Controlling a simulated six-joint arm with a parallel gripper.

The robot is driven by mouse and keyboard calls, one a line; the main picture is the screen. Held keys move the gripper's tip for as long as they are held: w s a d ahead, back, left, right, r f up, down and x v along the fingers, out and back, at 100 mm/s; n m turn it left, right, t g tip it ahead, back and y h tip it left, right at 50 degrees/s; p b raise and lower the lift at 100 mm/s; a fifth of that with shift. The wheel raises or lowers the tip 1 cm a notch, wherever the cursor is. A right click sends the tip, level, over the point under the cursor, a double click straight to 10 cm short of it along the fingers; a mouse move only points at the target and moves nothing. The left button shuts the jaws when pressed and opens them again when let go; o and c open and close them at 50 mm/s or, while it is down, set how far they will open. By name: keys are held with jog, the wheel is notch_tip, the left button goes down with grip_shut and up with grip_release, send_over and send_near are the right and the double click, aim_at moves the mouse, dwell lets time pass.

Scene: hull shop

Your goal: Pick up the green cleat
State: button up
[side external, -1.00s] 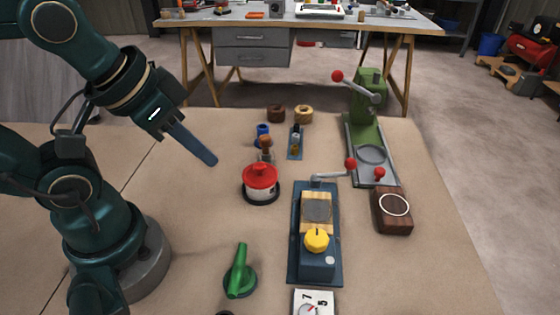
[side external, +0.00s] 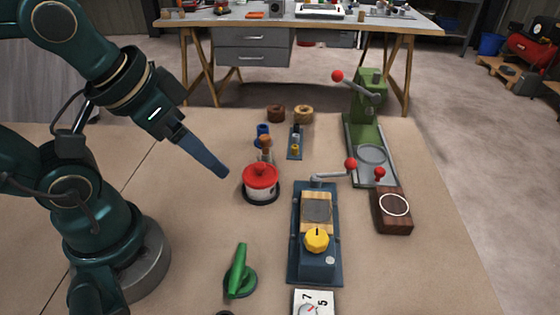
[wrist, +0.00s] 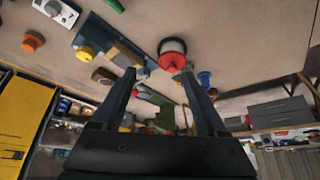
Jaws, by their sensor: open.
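The green cleat (side external: 239,273) lies on the tan bench top at the lower middle of the side view, a long green bar on a round dark green base. In the wrist view only a small part of a green thing (wrist: 115,5), likely the cleat, shows at the top edge. My gripper (side external: 225,174) is in the air above and behind the cleat, well apart from it, pointing down to the right. In the wrist view my gripper (wrist: 159,74) has its fingers spread with nothing between them.
A red-topped pot (side external: 260,180) stands close to my fingertips in the side view. A blue fixture with a yellow knob (side external: 317,240) lies right of the cleat. A green lever press (side external: 368,105) and a wooden block (side external: 392,222) stand farther right. Bare bench surrounds the cleat's left.

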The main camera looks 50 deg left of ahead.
jog(key=n+g, duration=0.2)
jog(key=g, duration=0.1)
send_over(237, 268)
jog(key=w+a, duration=0.3)
jog(key=w, duration=0.1)
jog(key=shift+h, duration=0.4)
jog(key=f, duration=0.4)
jog(key=shift+s+a+f, duration=0.15)
jog(key=shift+a+f, duration=0.05)
jog(key=shift+f, duration=0.2)
jog(key=s+d+f+g, duration=0.1)
jog(key=s+d+f+m, duration=0.1)
jog(key=f, duration=0.1)
jog(key=s+d+f+m+g, duration=0.1)
jog(key=shift+s+d+f+g+y, duration=0.2)
jog(key=shift+s+f+g+y, duration=0.1)
jog(key=shift+s+f+y, duration=0.1)
jog(key=shift+w+f, duration=0.1)
jog(key=shift+f, duration=2.3)
grip_shut()
